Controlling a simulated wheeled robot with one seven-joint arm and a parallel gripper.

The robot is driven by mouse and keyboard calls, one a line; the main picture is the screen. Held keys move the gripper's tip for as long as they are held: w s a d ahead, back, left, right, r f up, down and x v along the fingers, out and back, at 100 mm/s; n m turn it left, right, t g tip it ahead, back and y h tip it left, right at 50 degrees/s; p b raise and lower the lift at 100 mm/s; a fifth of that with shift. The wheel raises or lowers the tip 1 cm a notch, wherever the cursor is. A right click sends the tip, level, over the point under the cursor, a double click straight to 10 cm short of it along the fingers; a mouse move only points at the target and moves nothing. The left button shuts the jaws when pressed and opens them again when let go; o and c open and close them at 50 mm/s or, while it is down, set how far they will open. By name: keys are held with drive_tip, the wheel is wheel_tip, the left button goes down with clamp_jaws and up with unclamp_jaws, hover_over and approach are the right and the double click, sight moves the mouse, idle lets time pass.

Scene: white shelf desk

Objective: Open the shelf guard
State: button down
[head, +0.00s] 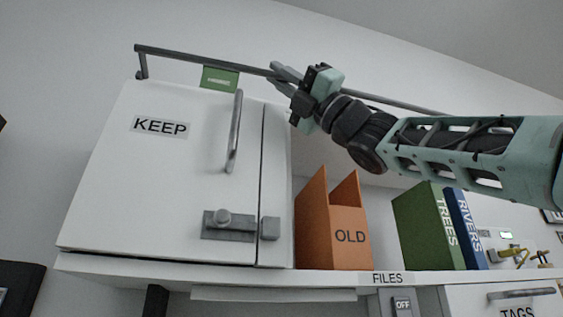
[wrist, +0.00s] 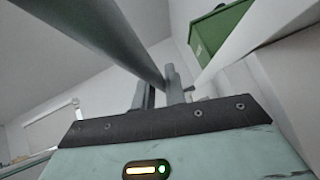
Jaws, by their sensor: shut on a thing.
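The shelf guard is a dark grey rail (head: 185,56) running along the top front of the white shelf unit, with a bent end post at the left. My gripper (head: 280,74) reaches in from the right and is shut on this rail, right of the green box. In the wrist view the rail (wrist: 105,35) runs from the upper left down to my fingers (wrist: 160,88). My fingers and arm hide part of the rail. Its right end is out of sight behind my arm.
A green box (head: 220,79) sits on top behind the rail. Below are a closed KEEP door (head: 165,175) with handle (head: 235,132) and latch (head: 230,225), an orange OLD file holder (head: 350,240), and green (head: 425,225) and blue (head: 466,230) books. Open wall lies above the rail.

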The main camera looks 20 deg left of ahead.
drive_tip(key=shift+f+n+g, duration=0.25)
drive_tip(key=shift+n+g, duration=0.65)
drive_tip(key=c, duration=1.5)
unclamp_jaws()
drive_tip(key=shift+o, duration=0.2)
drive_tip(key=b+v, duration=1.1)
drive_tip(key=v, duration=0.6)
drive_tip(key=shift+w+d, duration=0.15)
drive_tip(key=shift+d, duration=0.1)
